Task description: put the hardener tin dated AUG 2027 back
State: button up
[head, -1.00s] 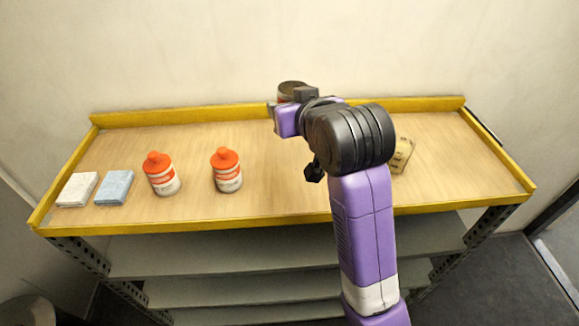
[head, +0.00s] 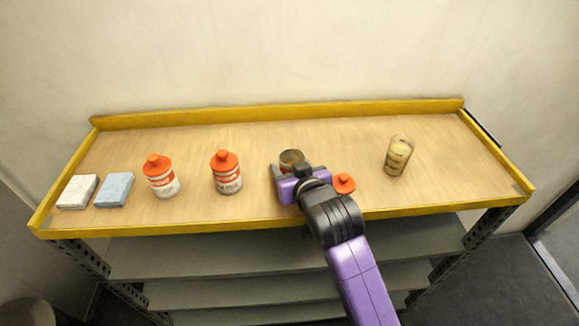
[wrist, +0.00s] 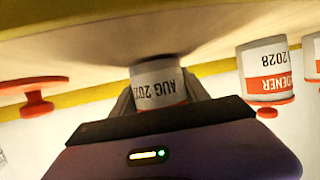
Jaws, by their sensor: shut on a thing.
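My gripper (head: 289,171) is shut on an open tin (head: 291,157) with a dark inside and no lid. In the wrist view, which is upside down, the held tin (wrist: 158,82) has a white label reading "AUG 202", its last digit unclear. The tin is upright, at or just above the bench top; I cannot tell if it touches. An orange lid (head: 344,183) lies on the bench just right of my gripper. It also shows in the wrist view (wrist: 36,107). Two lidded tins, a left one (head: 162,178) and a nearer one (head: 228,176), stand to the left.
The wooden bench (head: 345,135) has a raised yellow rim (head: 280,112). A clear cup with yellowish contents (head: 398,155) stands at right. A white block (head: 77,191) and a blue block (head: 115,189) lie at far left. A lidded tin reading "2028" (wrist: 262,75) is beside the held tin. The back is clear.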

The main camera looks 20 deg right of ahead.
jog(key=shift+f, duration=0.15)
jog(key=shift+f, duration=0.1)
jog(key=o, duration=1.6)
jog(key=shift+c, duration=0.2)
jog(key=shift+r, duration=0.3)
jog(key=b+v, duration=0.1)
jog(key=v, duration=1.1)
jog(key=shift+f, duration=0.1)
